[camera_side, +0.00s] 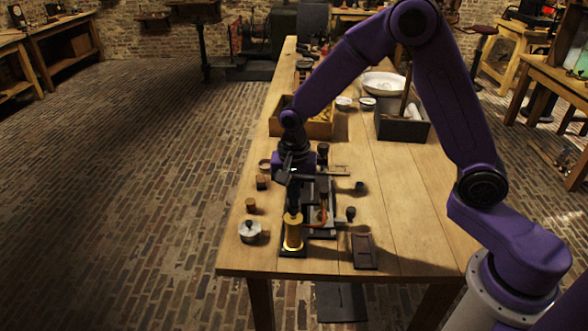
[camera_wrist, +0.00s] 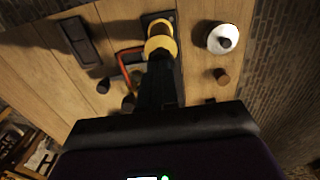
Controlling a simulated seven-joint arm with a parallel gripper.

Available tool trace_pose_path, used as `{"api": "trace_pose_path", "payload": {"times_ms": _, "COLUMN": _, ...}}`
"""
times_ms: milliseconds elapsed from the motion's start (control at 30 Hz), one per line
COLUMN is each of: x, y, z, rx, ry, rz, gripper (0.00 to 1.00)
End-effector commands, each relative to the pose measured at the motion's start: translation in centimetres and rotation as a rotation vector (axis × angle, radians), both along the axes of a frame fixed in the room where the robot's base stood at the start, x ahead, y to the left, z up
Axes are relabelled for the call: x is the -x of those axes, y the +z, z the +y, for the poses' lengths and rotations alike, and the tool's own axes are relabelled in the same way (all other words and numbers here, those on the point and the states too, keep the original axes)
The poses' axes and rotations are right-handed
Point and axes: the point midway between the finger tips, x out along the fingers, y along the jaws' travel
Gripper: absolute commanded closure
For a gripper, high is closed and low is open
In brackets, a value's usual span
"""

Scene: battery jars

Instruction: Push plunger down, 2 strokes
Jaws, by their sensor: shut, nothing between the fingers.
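A brass cylinder (camera_side: 293,236), which I take to be the plunger's pump, stands upright on a dark base near the table's front left. It also shows in the wrist view (camera_wrist: 161,42), just beyond my fingertips. My gripper (camera_side: 293,211) points down directly over the top of the cylinder, with its dark fingers together and nothing held between them. In the wrist view, the fingers (camera_wrist: 160,60) overlap the cylinder's near edge. The plunger's knob or rod is not clearly visible, and I cannot tell whether the fingers touch it.
A round white-and-grey lidded pot (camera_side: 250,231) stands left of the cylinder, with a small brown cork-like piece (camera_side: 250,205) behind it. A red curved tube (camera_side: 323,213) and dark apparatus stand close on the right. A dark flat tray (camera_side: 364,250) lies front right. The right side of the table is mostly clear.

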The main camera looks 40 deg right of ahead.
Motion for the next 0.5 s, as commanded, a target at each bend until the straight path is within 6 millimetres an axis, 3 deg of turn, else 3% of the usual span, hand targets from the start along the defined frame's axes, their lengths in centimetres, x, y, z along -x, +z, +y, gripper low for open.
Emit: {"api": "trace_pose_path", "payload": {"times_ms": 500, "x": -0.1, "y": 9.9, "z": 0.1, "rx": -0.004, "ry": 0.0, "rz": -0.008, "gripper": 1.0}}
